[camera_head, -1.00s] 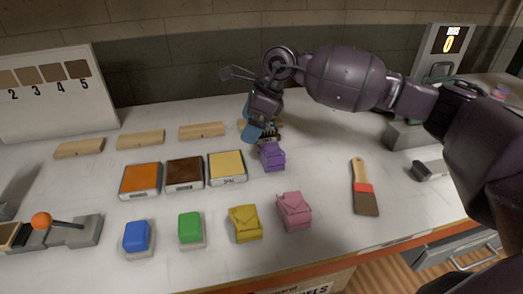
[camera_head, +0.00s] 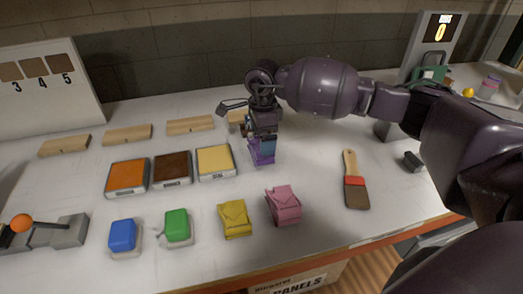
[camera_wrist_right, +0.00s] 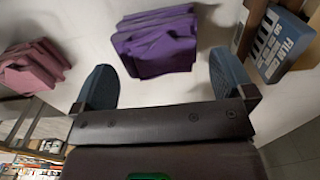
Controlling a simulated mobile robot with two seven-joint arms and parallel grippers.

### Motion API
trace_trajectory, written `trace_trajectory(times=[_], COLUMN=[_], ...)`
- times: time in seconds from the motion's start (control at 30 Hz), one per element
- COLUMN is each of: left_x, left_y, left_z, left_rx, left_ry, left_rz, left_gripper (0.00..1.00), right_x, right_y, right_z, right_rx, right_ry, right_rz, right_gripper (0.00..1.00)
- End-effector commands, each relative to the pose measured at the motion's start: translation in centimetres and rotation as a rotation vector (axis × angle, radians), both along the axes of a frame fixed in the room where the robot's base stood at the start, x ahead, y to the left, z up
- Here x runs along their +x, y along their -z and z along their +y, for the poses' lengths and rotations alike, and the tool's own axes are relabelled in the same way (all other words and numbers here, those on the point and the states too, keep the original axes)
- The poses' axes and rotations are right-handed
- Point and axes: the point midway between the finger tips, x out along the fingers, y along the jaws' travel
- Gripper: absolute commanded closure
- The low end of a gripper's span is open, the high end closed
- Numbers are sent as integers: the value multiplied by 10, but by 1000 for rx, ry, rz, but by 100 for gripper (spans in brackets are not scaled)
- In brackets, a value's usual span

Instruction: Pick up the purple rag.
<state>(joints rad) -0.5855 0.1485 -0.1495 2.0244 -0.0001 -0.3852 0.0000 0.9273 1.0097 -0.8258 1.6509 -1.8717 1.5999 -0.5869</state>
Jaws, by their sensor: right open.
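The purple rag (camera_head: 262,158) lies folded on the white table, to the right of the yellow tin, partly hidden by my right gripper in the head view. In the right wrist view the purple rag (camera_wrist_right: 157,47) lies just ahead of and between the two blue fingertips. My right gripper (camera_head: 262,145) points down over the rag; it also shows in the right wrist view (camera_wrist_right: 165,82) with its fingers spread wide and nothing between them. My left gripper is not in view.
A pink rag (camera_head: 284,204) and a yellow rag (camera_head: 235,219) lie nearer the front edge. Orange (camera_head: 128,177), brown (camera_head: 172,169) and yellow (camera_head: 216,161) tins stand to the left. A brush (camera_head: 355,182) lies to the right. Wooden blocks (camera_head: 190,125) line the back.

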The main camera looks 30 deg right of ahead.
Motion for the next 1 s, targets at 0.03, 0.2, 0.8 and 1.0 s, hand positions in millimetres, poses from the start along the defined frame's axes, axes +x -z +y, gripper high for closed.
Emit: trace_trajectory(times=[0.03, 0.2, 0.8, 1.0], left_x=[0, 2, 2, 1], left_y=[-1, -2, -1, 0], left_z=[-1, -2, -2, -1], left_rx=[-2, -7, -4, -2], left_ry=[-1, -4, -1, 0], left_rz=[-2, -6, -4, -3], left_gripper=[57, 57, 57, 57], right_x=[0, -1, -1, -1], right_y=[2, 19, 51, 50], right_z=[0, 2, 3, 3], right_rx=[0, 1, 0, 0], right_ry=[0, 0, 0, 0], right_rz=[0, 3, -1, -1], right_gripper=[0, 0, 17, 34])
